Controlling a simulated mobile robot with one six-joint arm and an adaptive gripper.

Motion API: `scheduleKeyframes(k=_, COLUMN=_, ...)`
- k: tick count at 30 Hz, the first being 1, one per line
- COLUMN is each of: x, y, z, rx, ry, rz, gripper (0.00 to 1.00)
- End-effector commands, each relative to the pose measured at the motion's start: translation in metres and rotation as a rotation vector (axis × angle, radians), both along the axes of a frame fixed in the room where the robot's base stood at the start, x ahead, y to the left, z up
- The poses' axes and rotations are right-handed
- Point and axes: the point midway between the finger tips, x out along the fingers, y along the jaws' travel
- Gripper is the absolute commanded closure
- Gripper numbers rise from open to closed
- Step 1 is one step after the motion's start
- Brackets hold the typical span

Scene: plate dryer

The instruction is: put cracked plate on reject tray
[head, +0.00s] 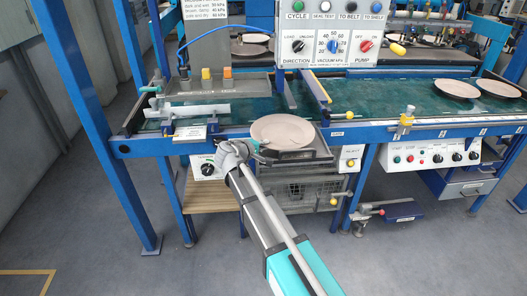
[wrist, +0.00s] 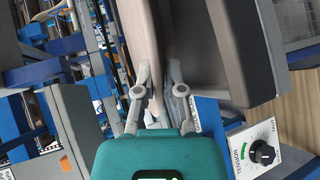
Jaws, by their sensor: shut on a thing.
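A round beige plate (head: 282,130) is at the middle of the head view, at the front edge of the blue bench. My gripper (head: 247,148) is shut on its near left rim. In the wrist view my gripper (wrist: 158,75) has its two fingers on either side of the plate's edge (wrist: 158,28). A dark grey tray (head: 312,160) lies beneath the plate, in front of the bench; the plate hides much of it. I cannot tell whether the plate touches the tray. No crack is clear at this size.
Two more plates (head: 456,88) lie on the green belt (head: 390,97) at right. A control panel (head: 332,40) stands above the bench. A small panel (head: 351,157) is right of the tray, and a wire basket (head: 312,190) is below. A blue post (head: 95,120) stands at left.

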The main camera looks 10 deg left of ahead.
Motion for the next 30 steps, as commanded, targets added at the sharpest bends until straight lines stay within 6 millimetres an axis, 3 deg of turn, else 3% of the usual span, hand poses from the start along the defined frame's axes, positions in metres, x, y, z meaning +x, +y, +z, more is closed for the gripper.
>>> scheduleKeyframes(k=19, x=0.0, y=0.0003, z=-0.0091, rx=-0.003, ry=-0.002, rz=0.002, gripper=1.0)
scheduleKeyframes(k=20, x=-0.0002, y=0.0004, z=-0.0096, rx=0.0, ry=0.0, rz=0.001, gripper=0.85)
scheduleKeyframes(k=22, x=-0.0002, y=0.0005, z=-0.0089, rx=0.0, ry=0.0, rz=0.001, gripper=0.73)
scheduleKeyframes(k=30, x=-0.0002, y=0.0004, z=-0.0088, rx=0.0, ry=0.0, rz=0.001, gripper=0.73)
